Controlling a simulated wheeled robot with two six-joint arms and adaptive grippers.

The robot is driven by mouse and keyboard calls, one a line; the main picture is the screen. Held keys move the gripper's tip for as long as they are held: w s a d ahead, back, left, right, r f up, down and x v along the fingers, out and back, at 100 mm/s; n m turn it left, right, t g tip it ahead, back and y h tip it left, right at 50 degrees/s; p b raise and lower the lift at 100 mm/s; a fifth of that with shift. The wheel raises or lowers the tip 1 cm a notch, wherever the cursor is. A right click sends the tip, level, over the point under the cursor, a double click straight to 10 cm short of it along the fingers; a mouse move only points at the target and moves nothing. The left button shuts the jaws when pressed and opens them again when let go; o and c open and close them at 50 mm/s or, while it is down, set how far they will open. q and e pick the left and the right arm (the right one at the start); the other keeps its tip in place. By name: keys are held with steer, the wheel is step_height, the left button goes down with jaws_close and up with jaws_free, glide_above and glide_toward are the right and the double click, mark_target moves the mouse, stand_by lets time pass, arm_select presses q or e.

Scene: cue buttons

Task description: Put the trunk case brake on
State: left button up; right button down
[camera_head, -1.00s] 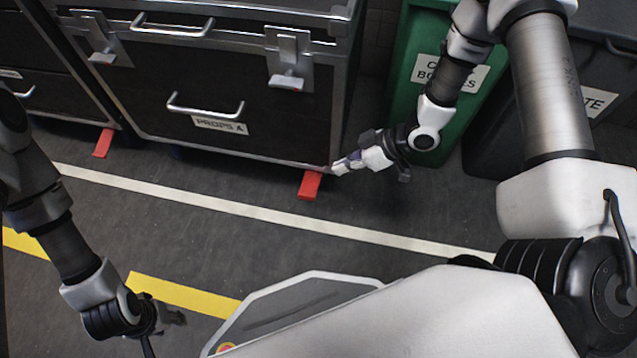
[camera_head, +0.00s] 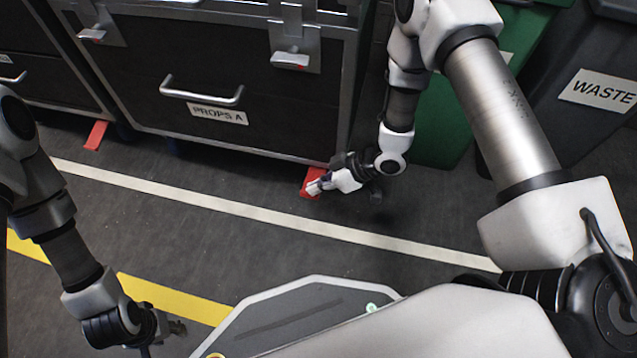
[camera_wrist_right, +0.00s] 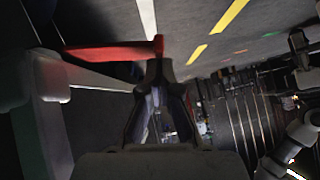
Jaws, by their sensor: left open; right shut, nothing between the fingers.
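The trunk case (camera_head: 140,95) is a dark case with metal edges, latches and a handle, labelled "PROPS A". A red brake pedal (camera_head: 308,180) sticks out low at its front right corner. My right gripper (camera_head: 316,188) is shut and empty at this pedal and covers part of it. In the right wrist view the red pedal (camera_wrist_right: 112,51) lies just beyond the shut fingertips (camera_wrist_right: 158,68); I cannot tell whether they touch. My left gripper (camera_head: 178,328) is open and empty, low over the floor at the lower left, far from the case.
A green bin (camera_head: 440,125) and a dark bin labelled "WASTE" (camera_head: 560,120) stand at the right. White (camera_head: 220,210) and yellow (camera_head: 175,298) lines cross the floor. The floor before the case is clear.

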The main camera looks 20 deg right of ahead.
arm_select(q)
steer(key=shift+r, duration=0.1)
arm_select(e)
steer(key=shift+s, duration=0.1)
steer(key=shift+s+a+f+n+t+h+p, duration=0.3)
steer(key=shift+f+t+h+p, duration=0.1)
steer(key=shift+f+t, duration=0.15)
arm_select(q)
steer(key=shift+r+p, duration=0.75)
steer(key=shift+r, duration=0.3)
arm_select(e)
steer(key=shift+s+a+f+n+t+h, duration=0.15)
steer(key=shift+f+n+t+h, duration=0.25)
steer(key=shift+f, duration=0.6)
steer(key=shift+s+f+n+t+h, duration=0.2)
steer(key=shift+f+t, duration=0.35)
steer(key=shift+f, duration=0.4)
